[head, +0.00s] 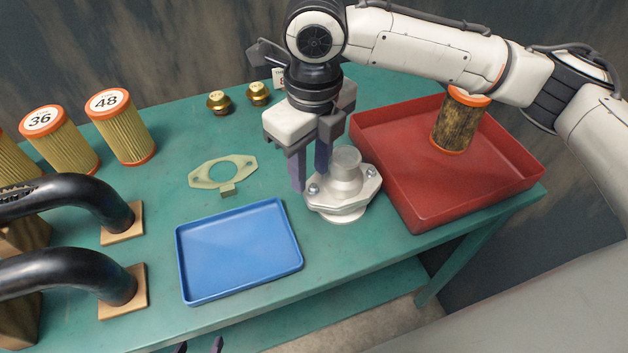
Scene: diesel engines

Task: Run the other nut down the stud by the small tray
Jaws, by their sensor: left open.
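A silver metal housing (345,190) with a round neck stands on the green table between the two trays. A small metal stud or nut (313,188) shows on its left flange ear, on the side of the small blue tray (238,252). Another (371,172) shows on its right ear; I cannot tell nut from stud at this size. My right gripper (310,180) points down over the left ear, its fingers apart with nothing visible between them. My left gripper (199,346) shows only its fingertips at the bottom edge, apart and empty.
A large red tray (405,198) at right holds a dirty filter (460,120). Clean filters (120,125) and black pipes (75,200) stand at left. A flat gasket (223,173) and two brass caps (218,101) lie behind the blue tray, which is empty.

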